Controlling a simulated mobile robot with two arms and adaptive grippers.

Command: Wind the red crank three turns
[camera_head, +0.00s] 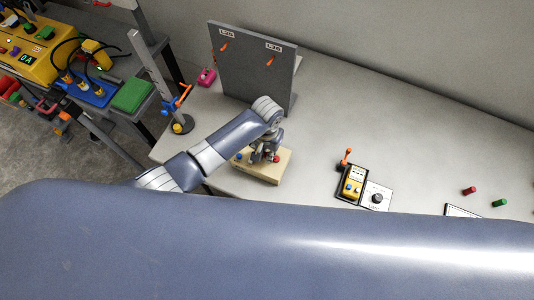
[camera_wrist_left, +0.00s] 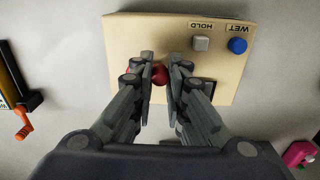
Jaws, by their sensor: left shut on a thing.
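The red crank shows only as a red knob (camera_wrist_left: 160,74) between my left fingers, over a cream box (camera_wrist_left: 120,45); its arm and pivot are hidden. In the head view the red part (camera_head: 276,159) shows beside my left gripper (camera_head: 264,157), on the cream box (camera_head: 262,176) on the table. My left gripper (camera_wrist_left: 161,76) is shut on the red knob, with a finger on each side, pointing down at the box. My right gripper is not in view.
The box carries a blue button (camera_wrist_left: 237,46) marked WET and a grey button (camera_wrist_left: 201,43) near HOLD. A grey upright panel (camera_head: 252,70) stands behind. A yellow device (camera_head: 352,185) with an orange handle lies to the right. Table space between is clear.

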